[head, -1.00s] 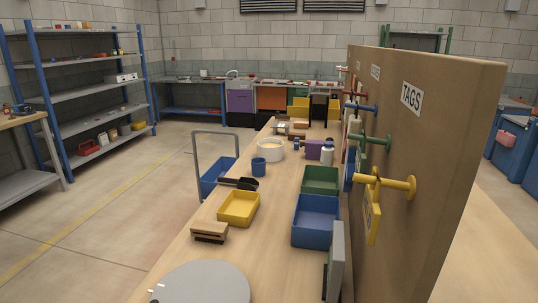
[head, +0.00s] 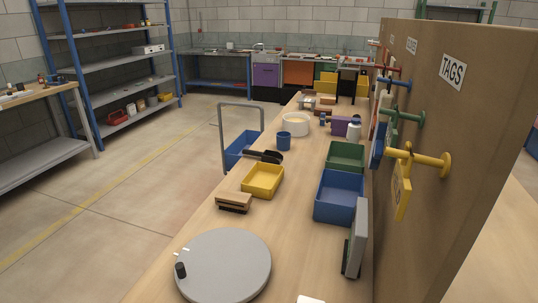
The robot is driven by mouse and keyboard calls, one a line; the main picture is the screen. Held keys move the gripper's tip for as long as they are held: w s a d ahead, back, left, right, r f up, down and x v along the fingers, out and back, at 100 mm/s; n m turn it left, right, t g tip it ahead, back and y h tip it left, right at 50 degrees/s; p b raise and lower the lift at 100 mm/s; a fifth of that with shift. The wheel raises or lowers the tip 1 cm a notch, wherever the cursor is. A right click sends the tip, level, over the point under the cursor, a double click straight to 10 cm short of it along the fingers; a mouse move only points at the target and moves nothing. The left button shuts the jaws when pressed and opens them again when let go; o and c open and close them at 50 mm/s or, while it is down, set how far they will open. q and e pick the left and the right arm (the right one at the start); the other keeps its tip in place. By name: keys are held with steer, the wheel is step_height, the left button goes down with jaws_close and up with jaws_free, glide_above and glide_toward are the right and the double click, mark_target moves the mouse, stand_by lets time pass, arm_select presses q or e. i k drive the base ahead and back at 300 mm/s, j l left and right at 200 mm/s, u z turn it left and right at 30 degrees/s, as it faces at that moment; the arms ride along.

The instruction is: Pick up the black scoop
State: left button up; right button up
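The black scoop (head: 270,157) lies near the left edge of the long wooden bench (head: 290,230). Its handle points left toward the table edge and its bowl is on the right. It sits just behind the yellow bin (head: 262,181) and in front of the blue cup (head: 284,141). Neither of my grippers shows in the head view, so nothing is seen touching the scoop.
A grey round disc (head: 224,265) with a black knob lies at the front. A brush-like wooden block (head: 234,202), blue bin (head: 338,196) and green bin (head: 345,156) stand nearby. A pegboard panel (head: 460,150) walls the right side. Open floor (head: 110,220) lies left.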

mark_target(262, 155)
steer(key=j+u, duration=0.2)
steer(key=u, duration=0.3)
steer(key=j+u, duration=0.2)
steer(key=u, duration=0.3)
steer(key=j+u, duration=0.2)
steer(key=u, duration=0.3)
steer(key=i+j+u, duration=0.45)
steer(key=i+j, duration=0.8)
steer(key=i+z, duration=0.65)
steer(key=i, duration=0.15)
steer(key=i+j+z, duration=0.2)
steer(key=i+z, duration=0.15)
steer(key=i+l+z, duration=0.3)
steer(key=i+z, duration=0.7)
steer(key=i+j+z, duration=0.2)
steer(key=i+z, duration=0.3)
steer(key=i, duration=0.2)
